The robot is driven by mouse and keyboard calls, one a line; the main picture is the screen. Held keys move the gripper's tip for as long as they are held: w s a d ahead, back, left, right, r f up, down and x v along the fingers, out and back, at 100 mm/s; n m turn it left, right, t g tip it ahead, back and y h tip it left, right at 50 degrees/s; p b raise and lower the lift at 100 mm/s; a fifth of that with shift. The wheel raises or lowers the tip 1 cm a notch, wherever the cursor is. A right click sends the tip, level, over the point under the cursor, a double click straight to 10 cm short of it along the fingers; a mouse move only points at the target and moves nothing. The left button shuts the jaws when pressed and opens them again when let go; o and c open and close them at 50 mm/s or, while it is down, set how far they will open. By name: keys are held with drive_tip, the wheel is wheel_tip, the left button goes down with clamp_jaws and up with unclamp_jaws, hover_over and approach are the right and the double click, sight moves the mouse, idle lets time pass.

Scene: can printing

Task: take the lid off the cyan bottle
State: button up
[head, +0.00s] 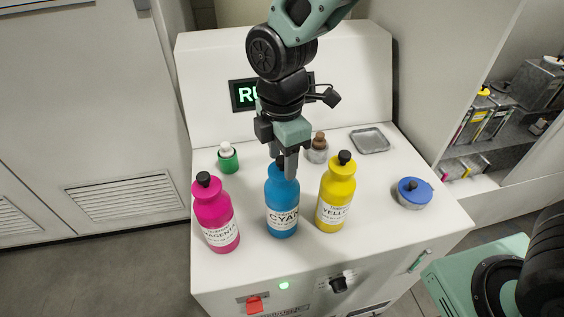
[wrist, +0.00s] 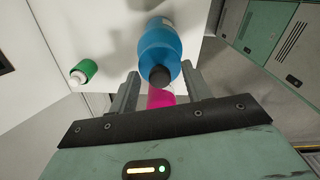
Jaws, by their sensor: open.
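The cyan bottle (head: 282,207) stands upright in the middle of the white machine top, between the magenta and yellow bottles. Its black lid is on; in the head view my gripper mostly hides it, while the lid (wrist: 159,76) shows clearly in the wrist view. My gripper (head: 284,168) is directly over the bottle's neck, pointing down, with its fingers apart. In the wrist view my gripper (wrist: 160,88) is open, with one finger on each side of the lid and nothing held. I cannot tell whether a finger touches the lid.
The magenta bottle (head: 215,215) stands left and the yellow bottle (head: 336,195) close right. Behind are a green jar (head: 228,159) and a small brown-topped jar (head: 317,150). A metal tray (head: 370,140) and blue-lidded tin (head: 413,193) are at right.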

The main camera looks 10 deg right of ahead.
drive_tip(key=c, duration=1)
drive_tip(key=shift+c, duration=0.2)
